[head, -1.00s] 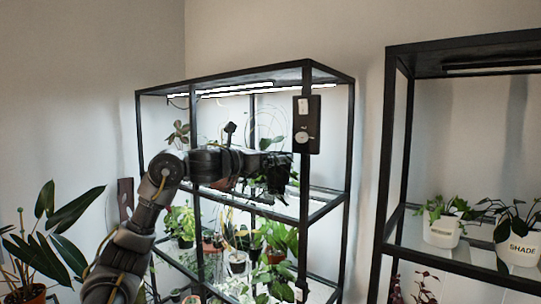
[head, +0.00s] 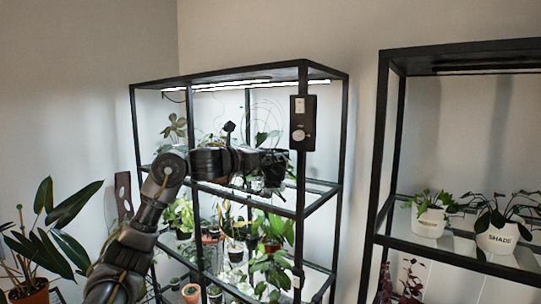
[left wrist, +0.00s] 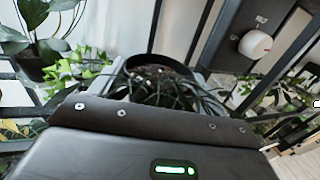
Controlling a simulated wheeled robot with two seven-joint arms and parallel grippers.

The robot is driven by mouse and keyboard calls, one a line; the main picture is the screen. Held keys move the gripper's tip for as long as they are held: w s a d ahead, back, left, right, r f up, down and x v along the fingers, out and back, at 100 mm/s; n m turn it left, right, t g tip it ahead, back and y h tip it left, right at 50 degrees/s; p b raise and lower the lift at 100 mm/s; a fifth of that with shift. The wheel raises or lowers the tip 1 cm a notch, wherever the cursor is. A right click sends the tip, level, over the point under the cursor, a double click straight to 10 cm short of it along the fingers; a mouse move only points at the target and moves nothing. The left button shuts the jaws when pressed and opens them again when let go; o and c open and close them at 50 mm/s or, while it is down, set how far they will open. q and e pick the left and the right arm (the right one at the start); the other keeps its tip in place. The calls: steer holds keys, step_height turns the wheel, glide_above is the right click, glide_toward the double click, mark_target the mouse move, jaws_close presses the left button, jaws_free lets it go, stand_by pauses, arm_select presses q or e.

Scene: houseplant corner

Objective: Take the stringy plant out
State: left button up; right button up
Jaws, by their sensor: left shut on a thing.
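The stringy plant (left wrist: 165,93) has thin dark trailing strands in a small dark round pot (left wrist: 133,65), seen in the left wrist view. My left gripper (left wrist: 158,82) is shut on this pot, one finger on each side. In the head view the left gripper (head: 276,170) is at the front of the left rack, beside its front right post. Dark strands hang below it there; the pot is mostly hidden by the gripper. My right gripper is not in view.
The black rack (head: 302,190) holds several potted plants on its shelves. A control box with a white knob (head: 298,135) hangs on its front post, close to the gripper. A second rack (head: 380,165) with white pots (head: 497,238) stands right. A big-leaved plant (head: 45,240) stands left.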

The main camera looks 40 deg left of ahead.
arm_select(q)
steer(key=s+b, duration=0.5)
steer(key=s, duration=1.4)
steer(key=shift+d, duration=0.15)
steer(key=shift+r, duration=0.1)
